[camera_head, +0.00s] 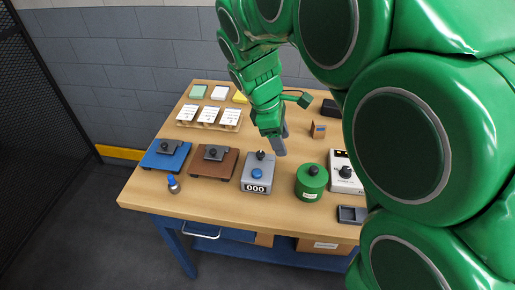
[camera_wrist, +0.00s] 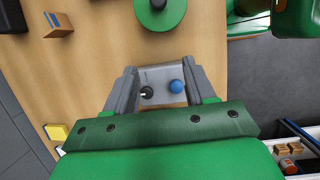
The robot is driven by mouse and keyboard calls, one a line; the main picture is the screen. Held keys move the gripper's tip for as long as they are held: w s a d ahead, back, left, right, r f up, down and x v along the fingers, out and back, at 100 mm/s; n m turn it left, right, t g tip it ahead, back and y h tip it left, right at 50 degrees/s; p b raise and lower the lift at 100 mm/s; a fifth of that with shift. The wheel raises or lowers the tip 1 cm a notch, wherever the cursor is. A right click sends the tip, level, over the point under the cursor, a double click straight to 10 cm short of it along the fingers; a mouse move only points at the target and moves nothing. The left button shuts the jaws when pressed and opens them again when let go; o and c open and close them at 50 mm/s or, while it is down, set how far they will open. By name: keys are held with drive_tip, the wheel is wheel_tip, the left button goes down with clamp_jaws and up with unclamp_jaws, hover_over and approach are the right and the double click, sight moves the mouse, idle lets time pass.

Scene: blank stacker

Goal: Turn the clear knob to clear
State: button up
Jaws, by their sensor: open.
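A grey counter box (camera_head: 247,184) showing 000 stands near the table's front edge. It has a black knob (camera_head: 260,155) at its back and a round blue button (camera_head: 257,174) in front. I cannot read which of them is marked clear. My gripper (camera_head: 279,147) points down just behind and right of the box. In the wrist view, my gripper (camera_wrist: 162,73) is open, with the black knob (camera_wrist: 147,93) and blue button (camera_wrist: 177,86) between its fingers in the picture. The fingers hide parts of the box's edges, and contact cannot be told.
A green round container (camera_head: 310,183) stands right of the counter, with a white device (camera_head: 339,158) beyond it. A brown-based device (camera_head: 228,166) and a blue-based device (camera_head: 170,160) stand to the left. A small blue-topped stamp (camera_head: 173,184) is near the front edge. Card stacks lie behind.

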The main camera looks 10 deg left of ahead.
sight(260, 153)
drive_tip(key=w+a+f+n+t, duration=0.1)
drive_tip(key=w+a+f+n, duration=0.25)
drive_tip(key=a, duration=0.55)
drive_tip(key=shift+n, duration=0.55)
drive_tip(key=shift+x, duration=3.6)
drive_tip(key=shift+w, duration=0.15)
drive_tip(key=shift+c, duration=0.4)
drive_tip(key=shift+r, duration=0.1)
clamp_jaws()
